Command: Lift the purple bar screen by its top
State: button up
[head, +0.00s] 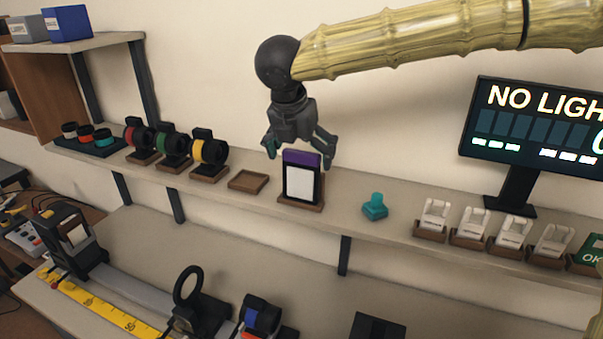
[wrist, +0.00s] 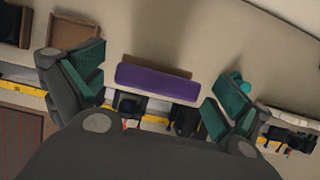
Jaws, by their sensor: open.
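The purple bar screen (head: 302,182) stands upright in a brown wooden holder on the upper shelf. It has a white face in a dark frame and a purple bar along its top. My gripper (head: 301,155) is open just above it, with a finger on either side of the purple top in the head view. In the wrist view the purple top (wrist: 157,82) lies between the two open teal-padded fingers (wrist: 155,95), with gaps on both sides. I see no contact with the fingers.
An empty wooden tray (head: 248,181) is left of the screen, and a teal knobbed piece (head: 375,207) is to its right. Ringed lenses (head: 209,152) stand further left. White pieces in holders (head: 470,223) and a monitor (head: 535,125) are at right. A bench with a yellow ruler (head: 100,305) lies below.

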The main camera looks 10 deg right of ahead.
jog(key=shift+s+a+r, duration=0.1)
jog(key=shift+s, duration=0.05)
jog(key=shift+c, duration=0.2)
jog(key=shift+w, duration=0.2)
jog(key=c, duration=1.4)
jog(key=shift+s, duration=0.1)
